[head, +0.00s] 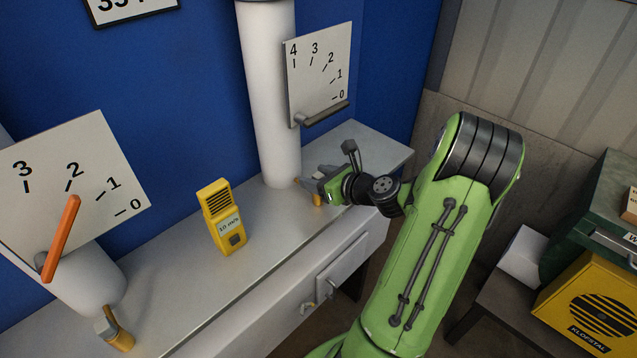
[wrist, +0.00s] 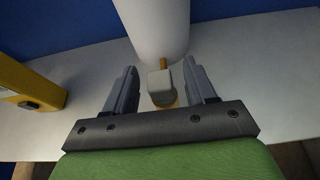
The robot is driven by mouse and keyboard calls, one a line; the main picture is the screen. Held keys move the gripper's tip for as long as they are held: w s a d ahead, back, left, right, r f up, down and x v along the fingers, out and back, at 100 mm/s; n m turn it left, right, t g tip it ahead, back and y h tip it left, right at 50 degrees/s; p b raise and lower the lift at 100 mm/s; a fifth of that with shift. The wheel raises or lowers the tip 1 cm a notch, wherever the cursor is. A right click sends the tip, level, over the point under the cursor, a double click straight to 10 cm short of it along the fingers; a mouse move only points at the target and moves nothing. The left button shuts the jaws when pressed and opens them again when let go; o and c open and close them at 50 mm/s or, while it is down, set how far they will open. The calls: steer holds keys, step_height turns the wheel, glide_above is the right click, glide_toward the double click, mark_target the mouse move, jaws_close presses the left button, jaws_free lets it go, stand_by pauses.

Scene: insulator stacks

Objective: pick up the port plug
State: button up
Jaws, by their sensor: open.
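The port plug (wrist: 160,83) shows in the wrist view as a small pale grey block with a yellow-orange round part below it, near the foot of a white column (wrist: 152,28). A thin brass piece shows just behind it. My gripper (wrist: 162,82) is open, with one finger on each side of the plug and gaps to both. I cannot tell how deep the fingers reach. In the head view my gripper (head: 316,187) is low at the foot of the right column (head: 270,100) and hides most of the plug; only a bit of orange shows.
A yellow handheld meter (head: 222,218) stands left of my gripper on the grey bench (head: 185,260). A similar grey and brass fitting (head: 118,338) is at the left column's foot. Dial plates (head: 318,75) stand on both columns. A yellow box (head: 590,305) is at right.

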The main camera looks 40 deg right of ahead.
steer(key=shift+x, duration=1)
steer(key=shift+s, duration=0.15)
jaws_close()
steer(key=shift+d+r, duration=0.1)
